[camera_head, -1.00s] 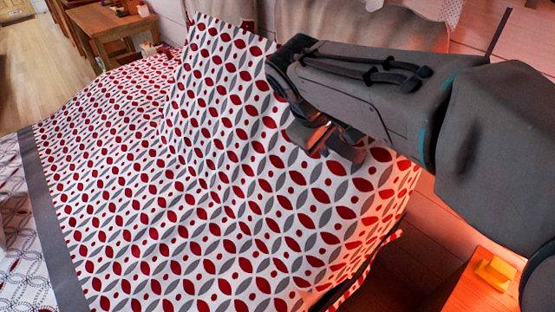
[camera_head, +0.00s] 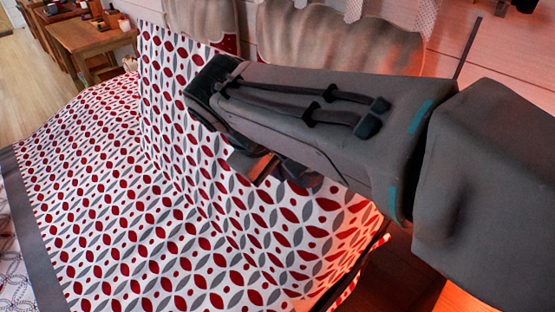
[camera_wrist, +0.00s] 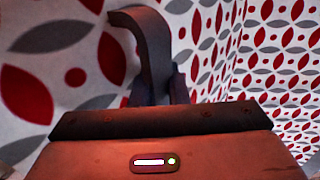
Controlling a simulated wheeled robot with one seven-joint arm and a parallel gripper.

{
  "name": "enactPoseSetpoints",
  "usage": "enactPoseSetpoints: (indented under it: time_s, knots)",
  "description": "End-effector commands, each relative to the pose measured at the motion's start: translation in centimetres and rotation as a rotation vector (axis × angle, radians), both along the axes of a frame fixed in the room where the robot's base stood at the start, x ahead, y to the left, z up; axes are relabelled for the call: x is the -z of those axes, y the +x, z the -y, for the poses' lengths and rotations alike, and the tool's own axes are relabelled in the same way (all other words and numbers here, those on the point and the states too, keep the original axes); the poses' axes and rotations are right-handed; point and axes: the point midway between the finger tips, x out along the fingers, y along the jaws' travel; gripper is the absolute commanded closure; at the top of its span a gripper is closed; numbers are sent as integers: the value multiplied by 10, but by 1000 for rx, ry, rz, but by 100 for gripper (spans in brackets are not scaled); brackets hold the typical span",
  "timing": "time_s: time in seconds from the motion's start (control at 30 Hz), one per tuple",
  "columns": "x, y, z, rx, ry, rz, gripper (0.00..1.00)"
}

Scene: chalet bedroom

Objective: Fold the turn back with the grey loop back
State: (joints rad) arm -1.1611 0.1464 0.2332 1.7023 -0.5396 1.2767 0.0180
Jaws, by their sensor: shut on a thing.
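My gripper (camera_head: 262,168) is over the flap and partly hidden by my own wrist. In the wrist view, the grey loop (camera_wrist: 152,42) is a dark curved strap standing against the patterned cloth. Its lower end runs down to my gripper (camera_wrist: 165,100), which is shut on it. The loop is hidden in the head view.
The flat bed cover (camera_head: 95,200) with a grey border (camera_head: 35,235) spreads at the left. Large grey pillows (camera_head: 340,50) stand behind my arm. A wooden table (camera_head: 85,35) is at the upper left, with open floor beside it.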

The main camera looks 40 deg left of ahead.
Motion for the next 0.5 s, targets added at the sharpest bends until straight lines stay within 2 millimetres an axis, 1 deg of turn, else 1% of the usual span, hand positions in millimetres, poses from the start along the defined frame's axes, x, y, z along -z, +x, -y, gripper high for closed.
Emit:
enactPoseSetpoints:
  time_s: [0.07,0.37,0.43,0.5]
  knots:
    - [0,-4,-1,-4,0,-1,98]
    - [-4,-5,-1,-2,7,3,98]
    - [-5,-11,-2,-3,8,3,98]
    - [-7,-22,-3,-6,8,4,98]
